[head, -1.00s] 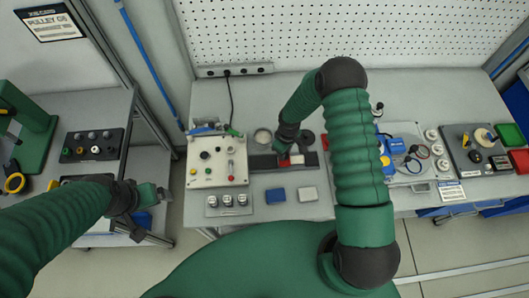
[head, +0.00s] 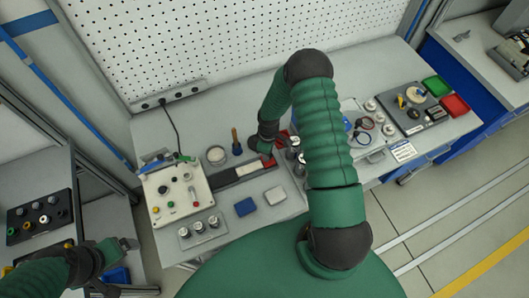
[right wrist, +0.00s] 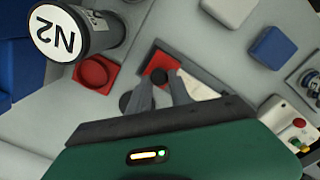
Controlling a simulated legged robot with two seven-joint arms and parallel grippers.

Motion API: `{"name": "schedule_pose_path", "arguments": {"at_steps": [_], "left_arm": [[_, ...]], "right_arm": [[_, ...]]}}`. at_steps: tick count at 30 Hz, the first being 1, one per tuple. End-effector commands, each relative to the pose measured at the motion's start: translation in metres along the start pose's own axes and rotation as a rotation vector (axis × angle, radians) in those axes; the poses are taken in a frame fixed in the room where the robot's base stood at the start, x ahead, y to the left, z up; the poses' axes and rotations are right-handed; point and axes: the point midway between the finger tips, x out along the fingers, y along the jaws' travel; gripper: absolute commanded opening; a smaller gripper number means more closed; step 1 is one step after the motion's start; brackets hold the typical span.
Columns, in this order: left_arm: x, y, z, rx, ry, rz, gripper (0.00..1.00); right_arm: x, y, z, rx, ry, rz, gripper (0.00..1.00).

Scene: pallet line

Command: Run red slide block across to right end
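A dark slide track (head: 224,181) lies on the bench with a white section (head: 248,168) in its middle. Red shows at its right end beside my right gripper (head: 266,150). In the right wrist view a red piece (right wrist: 158,63) lies at the fingertips of my right gripper (right wrist: 160,82), next to the white part (right wrist: 197,86). I cannot tell the slide block from a red end marking, nor whether the fingers clasp it. My left gripper (head: 127,244) is low at the left, away from the track; its jaws are too small to judge.
A white control box (head: 178,195) stands left of the track. A blue block (head: 245,207) and a grey block (head: 275,196) lie in front. A red button (right wrist: 95,75) and a cylinder marked N2 (right wrist: 70,32) are close to my right gripper.

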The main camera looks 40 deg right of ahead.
Motion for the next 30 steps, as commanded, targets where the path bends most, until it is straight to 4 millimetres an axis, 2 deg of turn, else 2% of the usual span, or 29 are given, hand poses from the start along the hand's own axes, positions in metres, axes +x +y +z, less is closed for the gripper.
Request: {"name": "schedule_pose_path", "arguments": {"at_steps": [1,5,13,17,20,30], "left_arm": [[0.0,0.0,0.0,0.0,0.0,0.0,0.89],[0.0,0.0,0.0,0.0,0.0,0.0,0.89],[0.0,0.0,0.0,0.0,0.0,0.0,0.89],[0.004,0.0,0.001,0.0,0.0,0.0,0.89],[0.01,0.0,0.002,0.0,0.0,0.0,0.89],[0.028,0.0,0.007,0.0,0.0,0.0,0.89]], "right_arm": [[0.002,0.0,0.01,0.007,-0.019,-0.007,0.3],[0.001,0.0,0.007,0.005,-0.014,-0.004,0.45],[0.0,0.001,0.001,0.004,-0.01,-0.001,0.45],[-0.01,0.002,0.0,0.005,-0.006,0.003,0.45],[-0.03,0.003,0.002,0.005,-0.005,0.005,0.45],[-0.128,0.006,0.006,0.007,-0.004,0.001,0.45]]}}
